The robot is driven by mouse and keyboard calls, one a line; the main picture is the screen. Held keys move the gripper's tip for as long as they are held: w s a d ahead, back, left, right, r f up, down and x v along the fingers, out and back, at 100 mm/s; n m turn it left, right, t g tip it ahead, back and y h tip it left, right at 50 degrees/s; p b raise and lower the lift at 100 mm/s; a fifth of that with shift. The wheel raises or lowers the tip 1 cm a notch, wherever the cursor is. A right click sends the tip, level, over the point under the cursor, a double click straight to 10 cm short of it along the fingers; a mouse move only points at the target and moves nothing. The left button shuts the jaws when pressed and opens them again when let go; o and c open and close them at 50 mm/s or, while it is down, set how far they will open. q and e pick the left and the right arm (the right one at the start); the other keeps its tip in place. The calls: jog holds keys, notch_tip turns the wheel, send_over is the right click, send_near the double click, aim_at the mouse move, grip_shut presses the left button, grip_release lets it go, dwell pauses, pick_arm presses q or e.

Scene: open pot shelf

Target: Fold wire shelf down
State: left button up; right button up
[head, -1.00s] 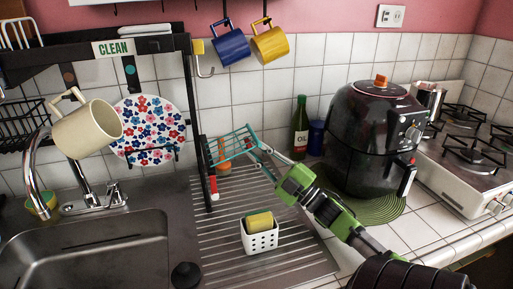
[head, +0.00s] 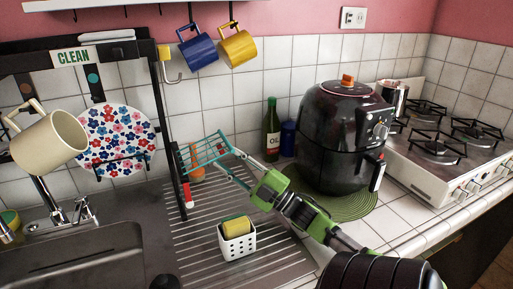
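A small teal wire shelf (head: 207,150) is attached to the dark upright post of the rack, over the drainboard. It is tilted, with its outer end raised toward the right. My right gripper (head: 228,163) reaches in from the lower right, and its fingers are at the shelf's right end. One finger is near the upper edge and the other lower. The fingers look spread apart, but I cannot tell whether they touch the wire. My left gripper is not in view.
A white sponge holder (head: 237,243) with a yellow sponge stands on the drainboard (head: 190,262) below. A black air fryer (head: 342,135) and an oil bottle (head: 271,130) stand behind my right arm. A cream mug (head: 50,140) and a flowered plate (head: 117,140) hang on the rack at left.

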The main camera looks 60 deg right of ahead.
jog(key=s+d+f, duration=0.1)
jog(key=s+d, duration=0.1)
jog(key=s, duration=1.3)
jog(key=shift+s, duration=0.4)
jog(key=shift+a+f, duration=0.1)
